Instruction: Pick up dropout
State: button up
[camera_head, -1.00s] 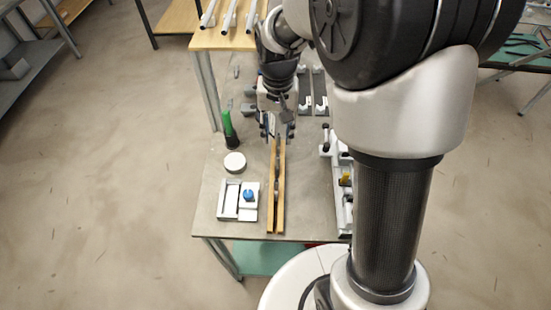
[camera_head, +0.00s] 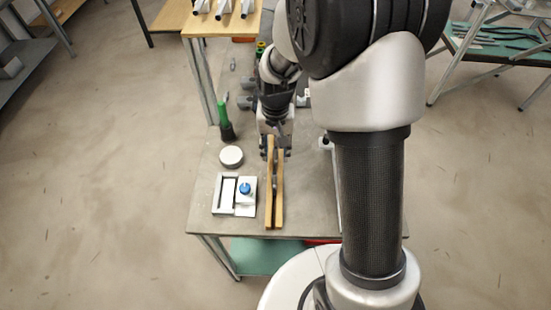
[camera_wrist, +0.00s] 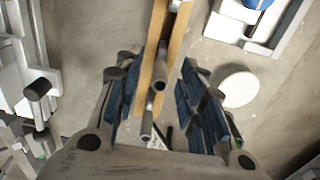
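A wooden two-rail rack (camera_head: 279,205) lies along the bench; it also shows in the wrist view (camera_wrist: 177,42). A grey metal piece with round tube ends (camera_wrist: 159,80), which looks like the dropout, sits between the rails. Its full shape is hidden. My gripper (camera_head: 273,154) is low over the far end of the rack. In the wrist view my gripper (camera_wrist: 163,72) is open, with blue-padded fingers on either side of the rails and the metal piece. I see gaps beside the rails and no clear grip on anything.
Left of the rack are a white fixture (camera_head: 224,192) with a blue knob (camera_head: 245,188), a white round disc (camera_head: 231,156) and a green-topped bottle (camera_head: 224,120). White clamp hardware (camera_wrist: 40,90) stands on the other side. The bench (camera_head: 205,215) is bare near its front-left corner.

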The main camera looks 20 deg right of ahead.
jog(key=shift+r, duration=0.1)
jog(key=shift+c, duration=0.4)
grip_shut()
